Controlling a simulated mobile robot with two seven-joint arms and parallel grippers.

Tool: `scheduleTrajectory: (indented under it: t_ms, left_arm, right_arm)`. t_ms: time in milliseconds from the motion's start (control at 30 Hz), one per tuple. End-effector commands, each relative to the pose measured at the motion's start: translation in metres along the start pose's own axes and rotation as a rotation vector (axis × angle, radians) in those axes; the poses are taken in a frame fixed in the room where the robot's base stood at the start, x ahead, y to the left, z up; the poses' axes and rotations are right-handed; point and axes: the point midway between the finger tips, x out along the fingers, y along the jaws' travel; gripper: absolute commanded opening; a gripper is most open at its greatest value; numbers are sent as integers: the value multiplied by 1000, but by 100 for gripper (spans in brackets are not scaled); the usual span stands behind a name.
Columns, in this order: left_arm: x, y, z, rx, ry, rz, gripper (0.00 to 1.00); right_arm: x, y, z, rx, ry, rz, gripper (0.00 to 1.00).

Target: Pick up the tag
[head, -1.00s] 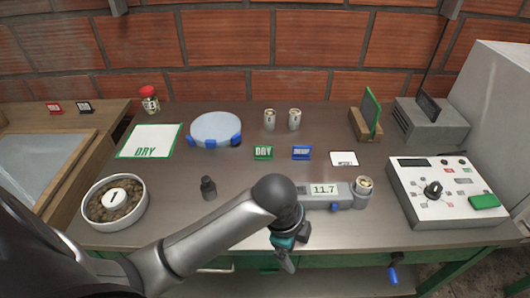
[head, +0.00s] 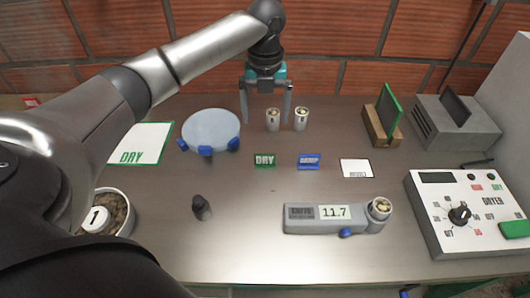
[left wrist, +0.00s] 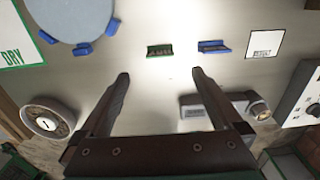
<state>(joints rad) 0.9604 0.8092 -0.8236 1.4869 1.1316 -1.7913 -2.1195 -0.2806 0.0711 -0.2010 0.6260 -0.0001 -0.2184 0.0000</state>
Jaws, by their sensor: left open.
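A green DRY tag (head: 264,160) and a blue DAMP tag (head: 308,161) stand side by side in the middle of the metal table. Both also show in the left wrist view, the green tag (left wrist: 160,51) and the blue tag (left wrist: 213,46). My left gripper (head: 266,120) is open and empty, pointing down above the table on the far side of the tags in the head view. In the left wrist view the green tag lies beyond the gap between its fingertips (left wrist: 160,73), apart from them. My right gripper is not in view.
Two small cups (head: 273,120) stand close to my gripper's right finger in the picture. A meter reading 11.7 (head: 325,219), a dark stopper-like piece (head: 201,207), a white card (head: 356,168) and a blue-footed round dish (head: 210,131) surround the tags. A dryer box (head: 463,213) stands right.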

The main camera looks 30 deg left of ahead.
Motion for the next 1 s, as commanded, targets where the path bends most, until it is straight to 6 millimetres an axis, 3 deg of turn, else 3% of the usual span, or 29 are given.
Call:
scheduleTrajectory:
  t_ms: [300,433,667,1000]
  left_arm:
    - [65,0,-2,1,4,2,100]
    - [86,0,-2,0,2,2,100]
    - [101,0,-2,0,1,1,100]
    - [146,2,-9,0,0,1,100]
  right_arm:
    - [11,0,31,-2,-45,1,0]
    - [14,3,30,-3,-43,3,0]
    - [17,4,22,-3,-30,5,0]
    - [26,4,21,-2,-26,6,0]
